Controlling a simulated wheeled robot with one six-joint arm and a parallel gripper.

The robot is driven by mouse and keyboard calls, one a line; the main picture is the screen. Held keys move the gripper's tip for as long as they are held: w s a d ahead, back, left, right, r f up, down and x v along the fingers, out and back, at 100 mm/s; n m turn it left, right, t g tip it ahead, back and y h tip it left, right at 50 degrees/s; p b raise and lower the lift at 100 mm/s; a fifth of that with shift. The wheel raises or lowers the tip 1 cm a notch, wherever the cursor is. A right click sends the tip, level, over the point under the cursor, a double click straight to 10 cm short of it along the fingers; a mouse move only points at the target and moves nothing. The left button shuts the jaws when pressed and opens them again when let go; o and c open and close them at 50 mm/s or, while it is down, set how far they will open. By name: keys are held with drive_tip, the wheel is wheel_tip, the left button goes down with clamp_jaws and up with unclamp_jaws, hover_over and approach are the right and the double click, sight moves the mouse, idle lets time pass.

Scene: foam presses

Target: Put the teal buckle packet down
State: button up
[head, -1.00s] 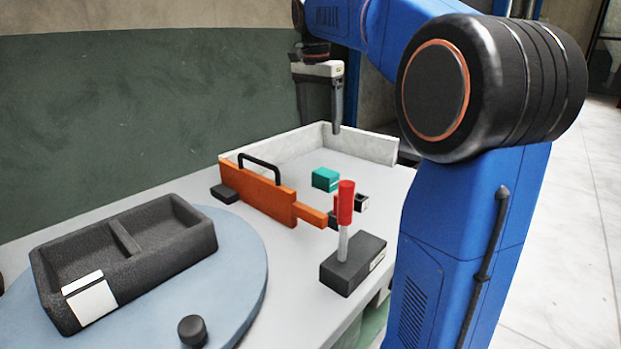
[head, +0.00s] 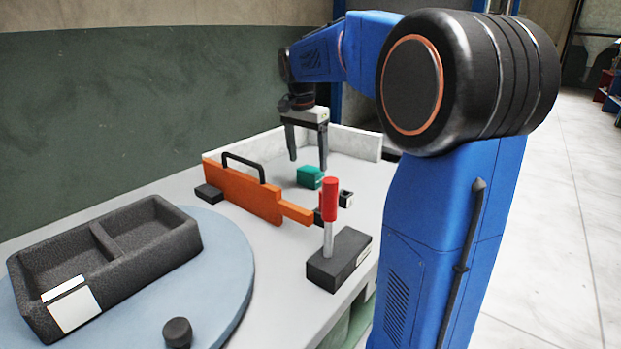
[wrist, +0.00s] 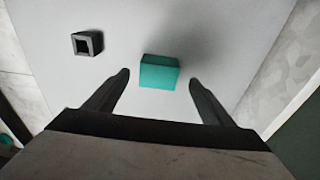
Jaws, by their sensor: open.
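The teal buckle packet (head: 310,177) is a small block lying on the pale surface of the walled bay, behind the orange gate. My gripper (head: 308,164) is above it in the head view, open, with its two dark fingers apart. In the wrist view the packet (wrist: 159,71) lies ahead of and between the fingertips (wrist: 158,80), touching neither as far as I can see. The gripper holds nothing.
A small dark hollow block (head: 346,198) lies near the packet; the wrist view shows it at upper left (wrist: 87,43). The orange gate (head: 240,190), a red-handled lever (head: 330,200) and low white walls (head: 355,142) border the bay. A dark two-compartment tray (head: 150,243) sits on a blue disc (head: 225,290).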

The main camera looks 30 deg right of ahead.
sight(311, 169)
drive_tip(key=shift+w+d+f, duration=0.1)
drive_tip(key=shift+d+f, duration=0.1)
drive_tip(key=shift+f, duration=0.65)
drive_tip(key=shift+s+d+f, duration=0.1)
drive_tip(key=shift+d+f, duration=0.1)
drive_tip(key=shift+f, duration=0.6)
drive_tip(key=shift+w+d+f, duration=0.1)
drive_tip(key=shift+d+f, duration=0.1)
drive_tip(key=shift+f, duration=0.65)
drive_tip(key=c, duration=1.3)
drive_tip(key=shift+c, duration=0.2)
